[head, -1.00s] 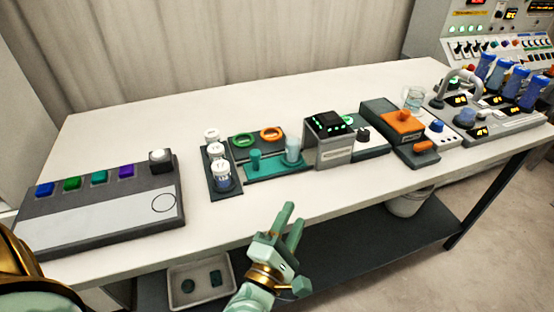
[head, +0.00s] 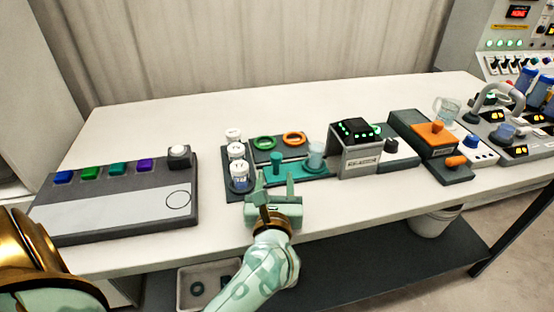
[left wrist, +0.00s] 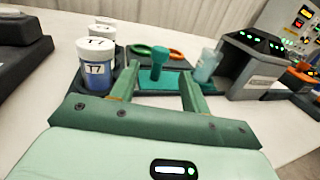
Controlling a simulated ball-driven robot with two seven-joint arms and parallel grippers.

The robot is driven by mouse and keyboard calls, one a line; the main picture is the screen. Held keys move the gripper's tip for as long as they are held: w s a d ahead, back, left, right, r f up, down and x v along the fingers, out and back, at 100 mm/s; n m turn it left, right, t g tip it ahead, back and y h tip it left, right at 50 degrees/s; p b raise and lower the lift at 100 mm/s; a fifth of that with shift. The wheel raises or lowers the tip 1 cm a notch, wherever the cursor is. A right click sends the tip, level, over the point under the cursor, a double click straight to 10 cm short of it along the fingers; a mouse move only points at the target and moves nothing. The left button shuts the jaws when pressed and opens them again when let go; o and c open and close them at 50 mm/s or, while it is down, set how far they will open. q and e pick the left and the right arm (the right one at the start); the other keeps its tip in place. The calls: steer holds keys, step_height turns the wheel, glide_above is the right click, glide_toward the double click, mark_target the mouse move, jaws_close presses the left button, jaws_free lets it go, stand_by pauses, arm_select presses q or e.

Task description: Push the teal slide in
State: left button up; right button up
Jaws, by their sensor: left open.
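The teal slide (head: 301,170) is a flat plate on the bench with an upright teal knob (head: 277,162) at its left. A clear cup (head: 315,155) stands at its right end, beside the grey analyser box (head: 360,162). My left gripper (head: 277,186) is open and empty at the near side of the slide, close to the knob. In the left wrist view the knob (left wrist: 158,62) shows between the two fingers, beyond their tips; contact cannot be told. The gripper hides part of the slide's near edge. My right gripper is out of view.
White-capped vials (head: 238,175) stand in a dark rack just left of the gripper. A green ring (head: 264,143) and an orange ring (head: 294,139) lie behind the slide. A panel with coloured buttons (head: 110,212) is further left. The bench front between them is clear.

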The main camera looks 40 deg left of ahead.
mark_target(276, 163)
arm_select(q)
steer(key=b+x, duration=0.1)
steer(key=x, duration=0.6)
steer(key=shift+f, duration=0.1)
steer(key=shift+w+a, duration=0.3)
steer(key=shift+w, duration=0.2)
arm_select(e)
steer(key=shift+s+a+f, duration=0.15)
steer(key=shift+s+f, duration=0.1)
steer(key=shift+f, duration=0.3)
